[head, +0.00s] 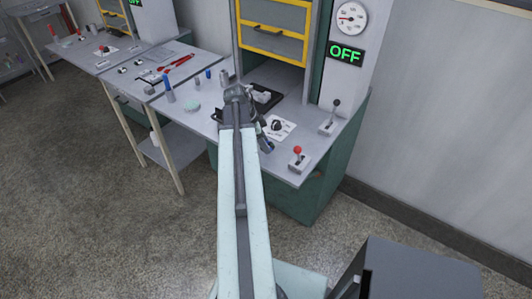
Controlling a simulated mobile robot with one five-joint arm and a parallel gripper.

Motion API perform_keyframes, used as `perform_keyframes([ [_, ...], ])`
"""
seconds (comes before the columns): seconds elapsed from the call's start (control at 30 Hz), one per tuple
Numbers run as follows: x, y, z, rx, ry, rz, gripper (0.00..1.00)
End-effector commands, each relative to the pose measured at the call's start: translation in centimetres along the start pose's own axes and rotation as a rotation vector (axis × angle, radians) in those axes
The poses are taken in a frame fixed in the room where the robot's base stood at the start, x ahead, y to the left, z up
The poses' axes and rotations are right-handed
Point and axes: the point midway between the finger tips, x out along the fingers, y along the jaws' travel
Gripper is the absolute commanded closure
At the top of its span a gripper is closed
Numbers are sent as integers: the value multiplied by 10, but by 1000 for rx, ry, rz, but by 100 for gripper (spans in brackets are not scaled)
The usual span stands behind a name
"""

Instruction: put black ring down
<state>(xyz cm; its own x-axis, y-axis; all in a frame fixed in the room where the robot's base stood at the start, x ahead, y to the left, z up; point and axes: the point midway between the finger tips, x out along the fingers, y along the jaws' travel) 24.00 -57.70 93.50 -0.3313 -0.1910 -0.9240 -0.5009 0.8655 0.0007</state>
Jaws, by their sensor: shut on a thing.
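My arm reaches forward over the grey workbench (205,120), and my gripper (237,94) is at its far end above the bench top. The gripper is shut on the black ring. The wrist and arm hide most of the fingers and the hold. A dark curved piece (217,115) shows just left of the wrist and may be part of the ring. Whether it touches the bench top cannot be told from this view.
A yellow-framed cabinet (275,40) rises behind.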

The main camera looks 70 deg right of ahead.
Motion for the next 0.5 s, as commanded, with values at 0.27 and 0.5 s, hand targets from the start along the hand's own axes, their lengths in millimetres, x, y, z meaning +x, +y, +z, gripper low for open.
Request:
perform_keyframes([
  [0.27, 8, -3, -15, 1, 0, 0, 91],
  [0.5, 43, -2, 2, -2, 0, -1, 91],
])
